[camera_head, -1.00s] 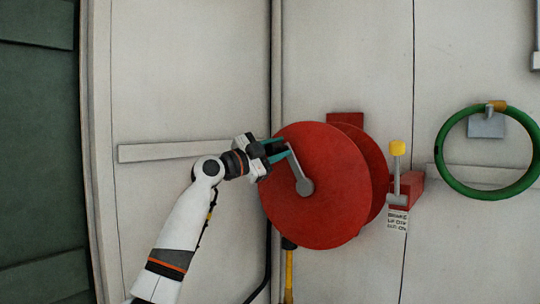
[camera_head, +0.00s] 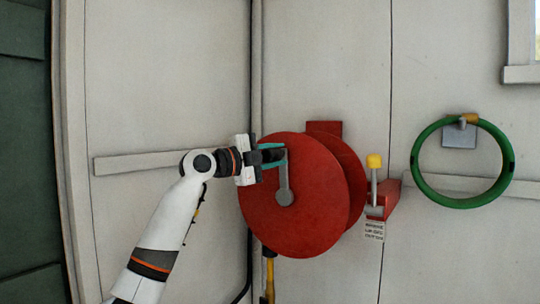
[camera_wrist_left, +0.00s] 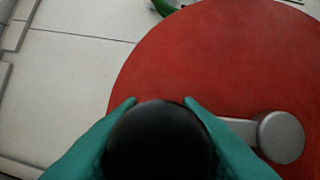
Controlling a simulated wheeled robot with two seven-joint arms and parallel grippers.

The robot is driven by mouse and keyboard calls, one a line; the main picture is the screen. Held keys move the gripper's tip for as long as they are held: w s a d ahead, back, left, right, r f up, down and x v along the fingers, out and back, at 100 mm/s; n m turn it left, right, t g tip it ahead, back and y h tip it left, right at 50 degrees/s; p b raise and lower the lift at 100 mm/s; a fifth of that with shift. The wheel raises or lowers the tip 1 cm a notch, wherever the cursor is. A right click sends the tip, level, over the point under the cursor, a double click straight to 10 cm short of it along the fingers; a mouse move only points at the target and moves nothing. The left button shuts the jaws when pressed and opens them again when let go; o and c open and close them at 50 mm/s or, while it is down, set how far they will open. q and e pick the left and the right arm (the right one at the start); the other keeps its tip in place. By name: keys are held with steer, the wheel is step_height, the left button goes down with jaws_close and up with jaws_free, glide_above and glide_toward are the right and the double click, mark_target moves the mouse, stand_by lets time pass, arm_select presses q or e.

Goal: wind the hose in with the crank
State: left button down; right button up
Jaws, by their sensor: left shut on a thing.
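A red hose reel (camera_head: 300,215) is mounted on the pale wall, with its round disc facing me. A grey crank (camera_head: 284,185) runs from the hub up to a dark knob; the arm points nearly straight up. My left gripper (camera_head: 272,155) is shut on the crank's black knob (camera_wrist_left: 158,140), its teal fingers on both sides of it. In the left wrist view the crank's grey hub (camera_wrist_left: 281,137) shows at the right on the red disc. The hose (camera_head: 269,278) shows below the reel as a short yellow-orange end piece. My right gripper is not in view.
A brake lever with a yellow knob (camera_head: 374,161) stands upright right of the reel, above a small printed label (camera_head: 374,231). A pale rail (camera_head: 140,163) crosses the wall at left. A black cable hangs below the reel.

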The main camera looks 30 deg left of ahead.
arm_select(q)
steer(key=shift+d+f, duration=0.1)
steer(key=shift+d, duration=0.25)
steer(key=c, duration=1.4)
jaws_free()
steer(key=o, duration=0.3)
steer(key=shift+d, duration=0.15)
steer(key=shift+o, duration=0.2)
steer(key=shift+d, duration=0.3)
steer(key=shift+s+a, duration=0.15)
steer(key=shift+a, duration=0.15)
steer(key=r+b+v, duration=0.1)
steer(key=b+v, duration=0.4)
steer(key=v, duration=0.6)
steer(key=shift+s+f, duration=0.3)
steer(key=shift+f, duration=0.05)
steer(key=shift+d+f, duration=0.1)
